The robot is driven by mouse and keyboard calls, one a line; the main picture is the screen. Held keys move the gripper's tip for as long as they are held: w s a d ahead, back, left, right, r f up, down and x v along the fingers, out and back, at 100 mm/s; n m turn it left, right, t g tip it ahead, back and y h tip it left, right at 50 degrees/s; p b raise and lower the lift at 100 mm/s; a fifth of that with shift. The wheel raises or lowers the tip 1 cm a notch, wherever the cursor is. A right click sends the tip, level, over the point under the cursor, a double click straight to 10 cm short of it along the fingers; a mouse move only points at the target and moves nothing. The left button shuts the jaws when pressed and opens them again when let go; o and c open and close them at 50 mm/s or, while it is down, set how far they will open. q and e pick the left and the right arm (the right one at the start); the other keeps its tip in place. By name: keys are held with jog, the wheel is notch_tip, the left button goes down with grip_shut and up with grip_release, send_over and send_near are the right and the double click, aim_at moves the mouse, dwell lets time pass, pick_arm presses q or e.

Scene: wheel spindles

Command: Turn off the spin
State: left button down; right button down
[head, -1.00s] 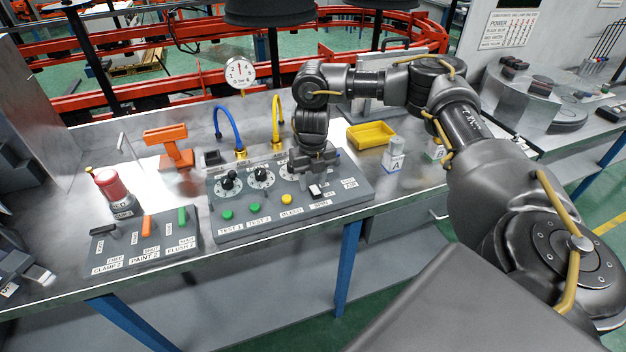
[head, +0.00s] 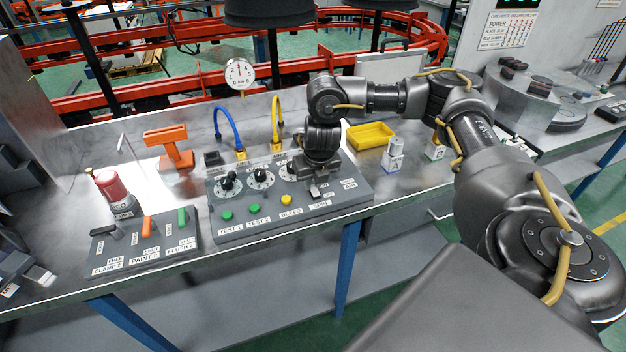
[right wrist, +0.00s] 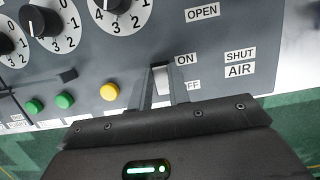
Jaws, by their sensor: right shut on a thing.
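The spin switch (right wrist: 161,80) is a small white lever on the grey control panel (head: 235,228), above the SPIN label (head: 320,205). ON is printed beside its upper end; a partly hidden label ending in FF is beside its lower end. My right gripper (head: 316,190) is down at the panel, its fingers (right wrist: 163,88) shut on the lever, one on each side. The lever's tip shows between them near ON; its lower part is hidden. In the head view the gripper mostly covers the lever. My left gripper is not in view.
Numbered dials (head: 260,177), green buttons (head: 227,215) and a yellow button (head: 286,199) are left of the gripper on the panel. A lever box (head: 145,255) stands further left.

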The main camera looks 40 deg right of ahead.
jog(key=shift+s+t, duration=0.15)
jog(key=shift+t, duration=0.35)
jog(key=c, duration=1.3)
grip_release()
jog(key=shift+p+v, duration=1.65)
jog(key=shift+v, duration=3.75)
jog(key=shift+a, duration=0.2)
